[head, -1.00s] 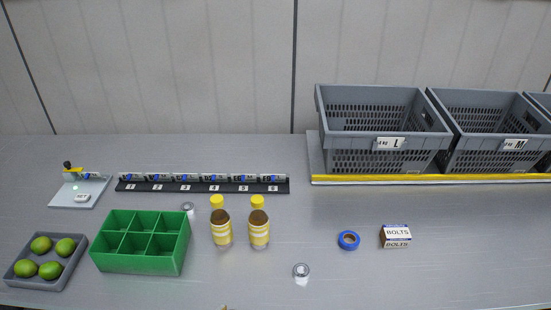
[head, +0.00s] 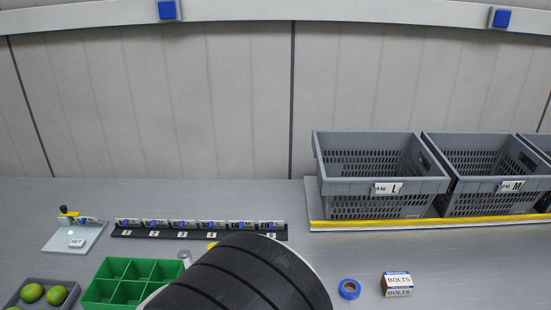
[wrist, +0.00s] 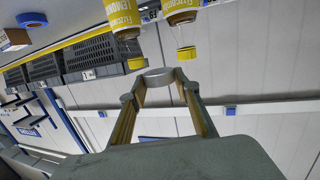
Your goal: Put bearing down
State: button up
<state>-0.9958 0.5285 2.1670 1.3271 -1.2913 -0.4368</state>
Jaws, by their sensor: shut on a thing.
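A silver ring-shaped bearing (wrist: 157,73) sits between the fingertips of my gripper (wrist: 158,88) in the wrist view. The gripper is shut on it and holds it raised, with the back wall and yellow-labelled bottles beyond. My gripper is not seen in the head view, where a dark ridged part of my arm fills the bottom middle. A small metal piece (head: 185,255) stands on the bench just right of the green divided box (head: 133,265).
A numbered black rack (head: 200,234) and a pale "SET" plate (head: 78,238) lie behind. Grey crates L (head: 385,185) and M (head: 510,187), blue tape (head: 349,288) and a bolts box (head: 397,284) are at right. Two bottles (wrist: 125,20) are mostly hidden by my arm in the head view.

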jog(key=w+d+r+n+y, duration=0.3)
jog(key=w+d+r+y, duration=0.2)
jog(key=w+d+r, duration=0.5)
jog(key=d+f, duration=0.6)
jog(key=d, duration=0.3)
jog(key=w+d+f+h, duration=0.1)
jog(key=d+f, duration=0.4)
jog(key=d, duration=0.4)
jog(key=shift+w+d+f, duration=0.15)
jog(key=shift+w+f, duration=0.05)
jog(key=shift+f, duration=0.15)
jog(key=shift+r+t, duration=0.1)
jog(key=shift+t, duration=0.2)
dwell(0.4)
